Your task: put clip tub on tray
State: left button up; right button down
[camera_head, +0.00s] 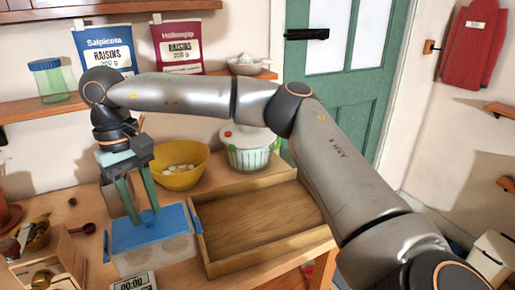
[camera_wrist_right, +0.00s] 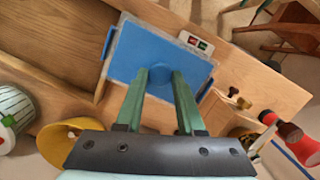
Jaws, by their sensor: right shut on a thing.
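The clip tub (camera_head: 155,254) is a clear box with a blue lid and blue side clips, left of the wooden tray (camera_head: 262,225) in the head view. My right gripper (camera_head: 146,218) points down over it, shut on the small blue knob on its lid. In the right wrist view the blue lid (camera_wrist_right: 139,50) lies under the fingertips (camera_wrist_right: 160,74). The tub is upright and close against the tray's left wall; I cannot tell whether its base touches the table. The tray is empty. My left gripper is not in view.
A timer (camera_head: 133,284) lies in front of the tub. A yellow bowl (camera_head: 179,178) and a white-green salad spinner (camera_head: 249,152) stand behind. A wooden box (camera_head: 48,263) and a red scoop (camera_head: 87,228) are at left. The tray's inside is clear.

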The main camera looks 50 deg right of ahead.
aim_at(294, 220)
jog(key=z, duration=0.45)
jog(key=i+z, duration=0.15)
jog(key=z, duration=0.8)
jog(key=i, duration=0.05)
